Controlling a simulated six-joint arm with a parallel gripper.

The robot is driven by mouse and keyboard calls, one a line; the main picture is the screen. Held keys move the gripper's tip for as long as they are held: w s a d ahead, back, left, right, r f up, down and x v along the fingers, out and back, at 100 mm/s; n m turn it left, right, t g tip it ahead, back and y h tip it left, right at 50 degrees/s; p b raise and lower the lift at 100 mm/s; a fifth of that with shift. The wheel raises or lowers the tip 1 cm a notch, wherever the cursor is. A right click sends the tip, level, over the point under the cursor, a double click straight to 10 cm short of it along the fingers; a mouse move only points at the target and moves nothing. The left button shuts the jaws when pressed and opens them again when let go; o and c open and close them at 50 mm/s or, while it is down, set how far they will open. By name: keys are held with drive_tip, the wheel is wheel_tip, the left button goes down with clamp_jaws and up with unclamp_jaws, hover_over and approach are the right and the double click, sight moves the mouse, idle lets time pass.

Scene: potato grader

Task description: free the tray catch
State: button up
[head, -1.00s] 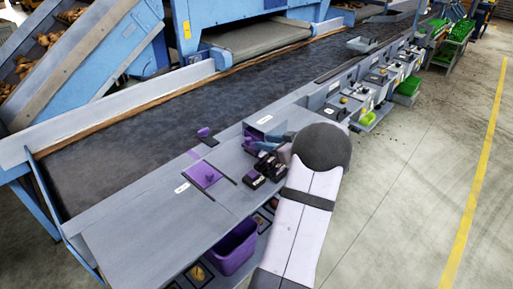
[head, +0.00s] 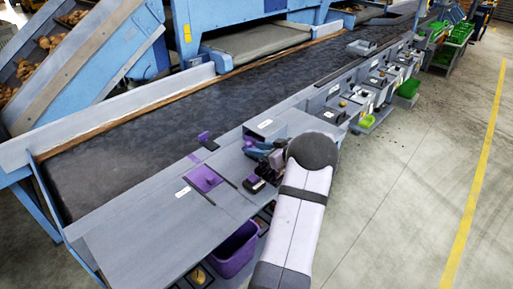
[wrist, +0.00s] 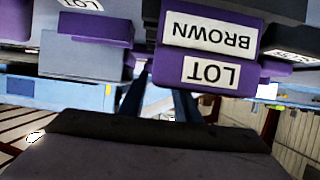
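I cannot make out the tray catch itself in either view. In the head view, my gripper (head: 262,151) is low over the grey bench, among small black and purple blocks (head: 257,183). In the wrist view, a purple block with upside-down BROWN and LOT labels (wrist: 212,52) is close in front. My gripper's two blue fingers (wrist: 158,93) show apart, with a light gap between them and nothing seen held there. Their tips are partly hidden behind the purple block. A purple plate with a knob (head: 204,180) lies on the bench to the left.
A purple bin (head: 234,250) hangs below the bench's front edge. A grey box (head: 268,124) stands behind my gripper. The dark conveyor belt (head: 150,150) runs along behind the bench. The bench top at the near left (head: 140,240) is clear.

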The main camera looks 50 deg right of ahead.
drive_tip(key=shift+w+f, duration=0.15)
drive_tip(key=shift+w, duration=0.2)
drive_tip(key=shift+c, duration=0.6)
clamp_jaws()
drive_tip(key=shift+p, duration=0.35)
drive_tip(key=shift+r+n+y+p, duration=0.2)
drive_tip(key=shift+n+y+p, duration=0.5)
drive_tip(key=shift+y, duration=0.1)
drive_tip(key=shift+f+n+y, duration=0.1)
drive_tip(key=shift+n+y, duration=0.7)
